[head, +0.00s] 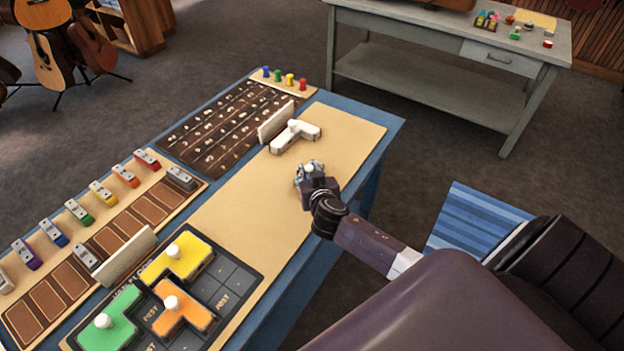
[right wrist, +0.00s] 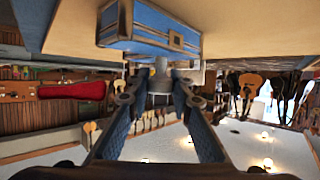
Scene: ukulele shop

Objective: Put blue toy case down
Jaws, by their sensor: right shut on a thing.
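A blue case with pale trim and a small clasp (right wrist: 148,30) fills the top middle of the right wrist view, which is upside down. My right gripper (head: 309,172) is shut on a grey knob-like part (right wrist: 160,78) next to the case. In the head view it is low over the tan mat (head: 352,130) on the blue table. There the gripper and arm mostly hide the case. I cannot tell whether the case touches the mat. My left gripper is not in view.
A white angled block (head: 296,135) and an upright pale board (head: 276,122) stand beyond the gripper. Yellow (head: 177,262), orange (head: 183,308) and green (head: 108,318) knobbed pieces lie on a dark board at the near left. The mat around the gripper is clear.

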